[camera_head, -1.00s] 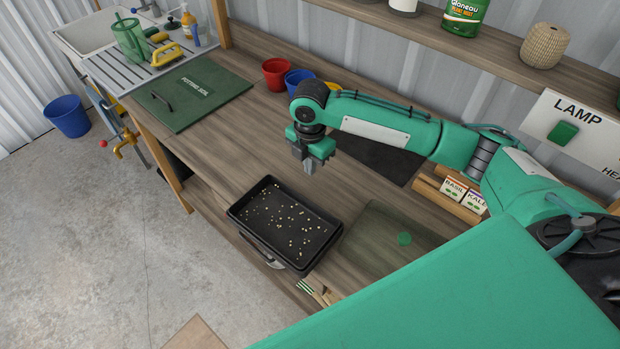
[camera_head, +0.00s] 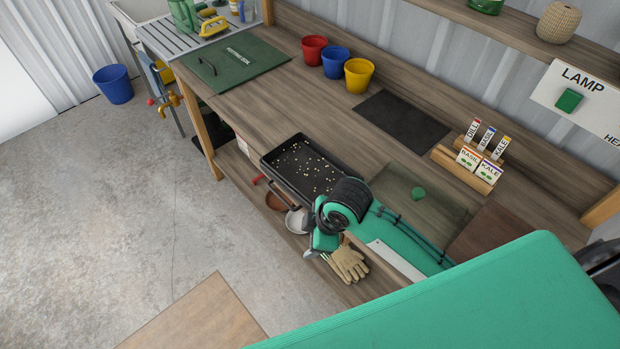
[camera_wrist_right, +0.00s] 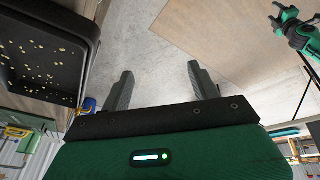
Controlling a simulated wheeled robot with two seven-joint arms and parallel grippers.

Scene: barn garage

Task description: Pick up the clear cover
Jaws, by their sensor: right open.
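The clear cover (camera_head: 438,212) lies flat on the bench as a see-through, greenish pane with a round green knob (camera_head: 418,193). It is just right of the black seed tray (camera_head: 268,172), and my right forearm hides part of its near side. My right gripper (camera_head: 310,253) is at the bench's front edge, near the tray's front right corner, apart from the knob. In the right wrist view my right gripper (camera_wrist_right: 160,72) is open and empty, with floor between its fingers. A green gripper, apparently my left (camera_wrist_right: 283,14), shows small at the upper right there; its jaws are unclear.
Gloves (camera_head: 348,262) and pots sit on the lower shelf below the gripper. Red, blue and yellow pots (camera_head: 359,76) stand at the back.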

